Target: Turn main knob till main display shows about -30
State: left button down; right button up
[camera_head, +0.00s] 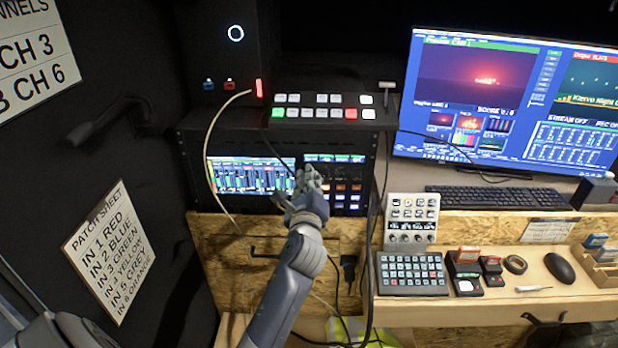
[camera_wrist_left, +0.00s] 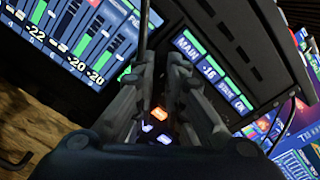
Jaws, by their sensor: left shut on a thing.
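My left gripper (camera_head: 308,182) reaches up to the rack mixer's front, right of its wide level screen (camera_head: 235,178). In the left wrist view the fingers of my left gripper (camera_wrist_left: 162,62) are close together, shut on the main knob, which they hide. The main display (camera_wrist_left: 209,71) is a small strip right of the fingers; it reads "MAIN" and what looks like 16, with any minus sign unclear. In the head view the display strip (camera_head: 334,159) is too small to read. My right gripper is not in view.
Lit buttons (camera_head: 348,188) sit right of my gripper. A switcher panel (camera_head: 322,107) lies on top of the rack. Cables hang close to my left arm. The monitor (camera_head: 505,105), keyboard (camera_head: 490,197) and keypad (camera_head: 411,273) stand to the right.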

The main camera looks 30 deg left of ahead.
pick_arm(q)
jog(key=shift+f+n, duration=0.1)
jog(key=shift+n, duration=4.7)
jog(key=c, duration=1.9)
grip_release()
